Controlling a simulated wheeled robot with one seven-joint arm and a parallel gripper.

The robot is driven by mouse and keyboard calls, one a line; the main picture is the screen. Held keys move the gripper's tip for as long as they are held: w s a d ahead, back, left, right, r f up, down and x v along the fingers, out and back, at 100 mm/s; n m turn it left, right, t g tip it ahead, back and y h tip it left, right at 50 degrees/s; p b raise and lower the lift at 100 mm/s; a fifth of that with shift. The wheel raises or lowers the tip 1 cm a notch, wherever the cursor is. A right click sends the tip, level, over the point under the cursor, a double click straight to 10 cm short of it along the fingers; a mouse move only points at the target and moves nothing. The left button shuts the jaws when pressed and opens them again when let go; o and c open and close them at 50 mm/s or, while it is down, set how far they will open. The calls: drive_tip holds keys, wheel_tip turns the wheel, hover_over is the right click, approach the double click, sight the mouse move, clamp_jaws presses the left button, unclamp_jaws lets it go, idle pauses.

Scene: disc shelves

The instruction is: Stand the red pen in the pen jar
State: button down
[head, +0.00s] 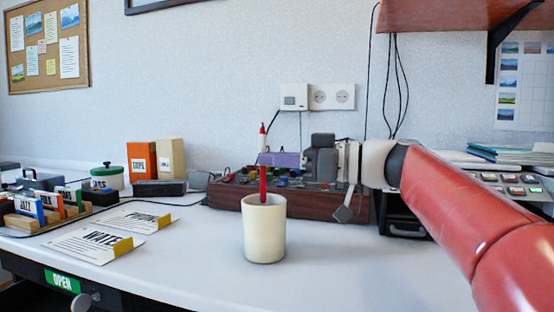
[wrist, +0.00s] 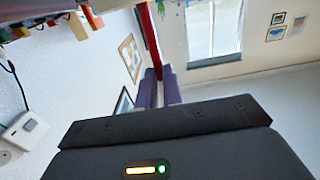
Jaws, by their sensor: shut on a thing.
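My gripper (head: 268,159), with purple fingers, is shut on the red pen (head: 263,182) above the pen jar. The pen is upright, with a pale band near its top. The cream pen jar (head: 264,232) stands upright on the desk. The pen's lower end meets the jar's mouth in the head view and seems to be just inside the rim; how deep it reaches is hidden. In the wrist view the purple fingers (wrist: 158,84) close on the red pen (wrist: 149,35); the jar is not in that view.
A brown wooden organizer (head: 325,205) with small items stands behind the jar. Printed cards (head: 95,243) and a rack of small boxes (head: 45,212) lie left. A green-lidded pot (head: 107,178) stands at back left. The desk in front of the jar is clear.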

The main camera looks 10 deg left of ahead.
drive_tip(key=shift+f, duration=2.65)
drive_tip(key=c, duration=1.5)
unclamp_jaws()
drive_tip(key=shift+o, duration=0.2)
drive_tip(key=d, duration=0.7)
drive_tip(key=shift+s+d, duration=0.3)
drive_tip(key=shift+d, duration=0.1)
